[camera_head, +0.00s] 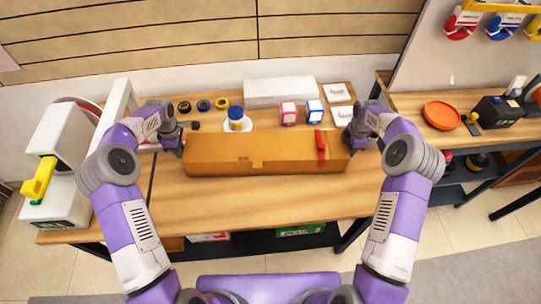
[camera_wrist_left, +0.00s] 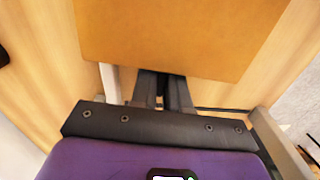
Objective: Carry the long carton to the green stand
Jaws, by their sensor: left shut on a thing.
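The long carton (camera_head: 225,155) is an orange-brown box lying lengthwise across the wooden table, with a red strip near its right end. My left gripper (camera_head: 181,146) is shut on its left end. In the left wrist view the carton (camera_wrist_left: 175,40) fills the top, with the left gripper's fingers (camera_wrist_left: 160,92) at its edge. My right gripper (camera_head: 351,139) is at the carton's right end; its fingers are too small and hidden to tell if they are shut. I cannot tell whether the carton rests on the table or is just above it. I cannot make out a green stand.
The table (camera_head: 270,205) is clear in front of the carton. Behind it are tape rolls, a blue-lidded jar (camera_head: 236,119), small boxes (camera_head: 288,113) and a white box (camera_head: 280,91). A white machine (camera_head: 62,140) stands left. A second table (camera_head: 405,103) with an orange plate (camera_head: 441,115) stands right.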

